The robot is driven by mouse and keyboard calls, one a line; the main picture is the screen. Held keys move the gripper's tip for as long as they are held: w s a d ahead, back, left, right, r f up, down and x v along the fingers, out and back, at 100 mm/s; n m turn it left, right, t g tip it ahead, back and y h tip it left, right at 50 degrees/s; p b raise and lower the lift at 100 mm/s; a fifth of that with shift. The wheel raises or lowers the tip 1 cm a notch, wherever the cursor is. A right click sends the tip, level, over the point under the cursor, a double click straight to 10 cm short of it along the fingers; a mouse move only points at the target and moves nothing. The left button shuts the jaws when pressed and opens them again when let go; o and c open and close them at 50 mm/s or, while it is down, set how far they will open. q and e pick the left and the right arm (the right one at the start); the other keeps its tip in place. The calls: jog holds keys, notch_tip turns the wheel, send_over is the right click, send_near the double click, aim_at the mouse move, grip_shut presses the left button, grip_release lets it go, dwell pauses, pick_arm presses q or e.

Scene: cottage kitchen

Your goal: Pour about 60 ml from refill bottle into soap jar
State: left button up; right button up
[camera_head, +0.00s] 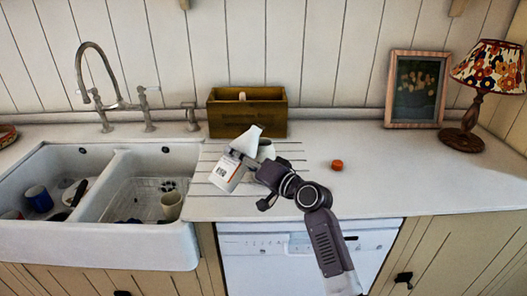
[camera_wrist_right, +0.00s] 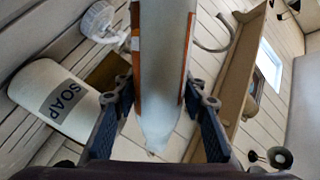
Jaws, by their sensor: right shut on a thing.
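The refill bottle (camera_head: 228,174) is white with an orange-marked label and a tapering top. My right gripper (camera_head: 252,165) is shut on it and holds it tilted, its narrow top leaning up and right. In the right wrist view the bottle (camera_wrist_right: 162,70) stands between both fingers. The soap jar (camera_head: 266,149) is pale and partly hidden behind the bottle and gripper. The jar (camera_wrist_right: 52,95) shows its SOAP label at the left of the wrist view. I cannot see any liquid flowing. My left gripper is not in view.
An orange cap (camera_head: 337,164) lies on the counter to the right. A wooden box (camera_head: 240,121) stands behind the bottle. A double sink (camera_head: 105,233) with cups is at left. A picture frame (camera_head: 415,89) and lamp (camera_head: 474,110) stand at right. The right counter front is clear.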

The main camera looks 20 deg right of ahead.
aim_at(244, 144)
jog(key=n+b, duration=0.1)
jog(key=b, duration=0.1)
jog(key=w+d+n+b, duration=0.1)
jog(key=n, duration=0.1)
jog(key=shift+d+f+b, duration=0.3)
jog(key=shift+f+b, duration=0.1)
notch_tip(244, 144, up, 4)
jog(key=n+p, duration=0.1)
jog(key=n, duration=0.2)
jog(key=shift+r, duration=0.15)
jog(key=shift+d+n+t+b, duration=0.1)
jog(key=shift+n+t+b, duration=0.2)
jog(key=shift+n+b, duration=0.75)
jog(key=shift+w+d+n+b, duration=0.2)
jog(key=shift+n+b, duration=0.4)
jog(key=shift+n, duration=0.25)
jog(key=shift+s, duration=0.1)
